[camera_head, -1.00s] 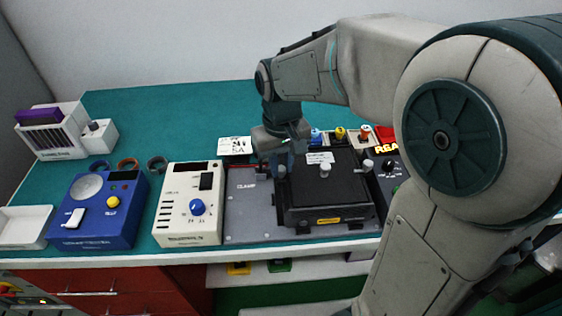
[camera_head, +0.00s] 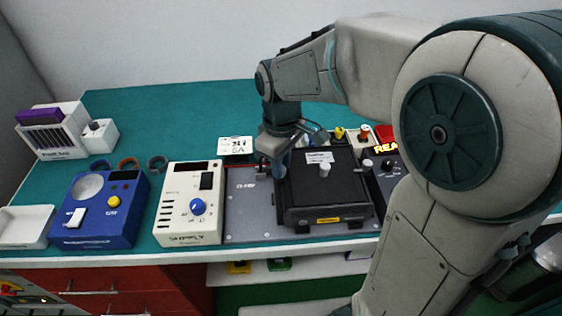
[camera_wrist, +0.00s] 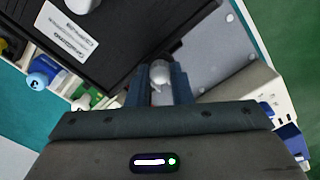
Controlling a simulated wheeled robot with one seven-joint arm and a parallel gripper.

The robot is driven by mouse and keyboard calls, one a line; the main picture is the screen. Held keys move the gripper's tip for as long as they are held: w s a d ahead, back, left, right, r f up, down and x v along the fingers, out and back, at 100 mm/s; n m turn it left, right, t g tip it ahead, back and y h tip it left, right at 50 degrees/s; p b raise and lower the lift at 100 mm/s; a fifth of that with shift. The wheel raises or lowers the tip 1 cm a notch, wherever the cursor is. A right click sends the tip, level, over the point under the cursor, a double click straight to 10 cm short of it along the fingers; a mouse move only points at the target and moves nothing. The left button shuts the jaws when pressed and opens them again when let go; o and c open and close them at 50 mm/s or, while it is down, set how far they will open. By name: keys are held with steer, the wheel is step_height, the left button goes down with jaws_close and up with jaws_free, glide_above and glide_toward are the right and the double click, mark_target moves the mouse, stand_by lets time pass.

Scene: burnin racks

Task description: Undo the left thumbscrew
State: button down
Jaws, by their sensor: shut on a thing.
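The black clamp box (camera_head: 345,198) sits on a grey base plate (camera_head: 243,212) and has a pale knob (camera_head: 324,170) and a white label on its lid. My gripper (camera_head: 278,172) points down at the box's left edge. In the wrist view my gripper's two blue fingers (camera_wrist: 161,84) are closed around the pale, rounded head of the left thumbscrew (camera_wrist: 159,71). In the head view the fingers hide this thumbscrew. The right thumbscrew (camera_head: 366,164) stands at the box's right edge. How far the left screw is turned cannot be seen.
A cream supply box (camera_head: 188,225) and a blue device (camera_head: 97,215) stand to the left.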

stand_by(0.3)
steer(key=c, duration=1.3)
jaws_free()
step_height(320, 180, up, 14)
steer(key=shift+p, duration=0.35)
steer(key=shift+a, duration=0.1)
steer(key=s+d+f+m+t, duration=0.2)
steer(key=s+d+f+m, duration=0.8)
steer(key=s+d+f, duration=0.1)
steer(key=shift+m+t, duration=0.3)
steer(key=shift+t, duration=0.1)
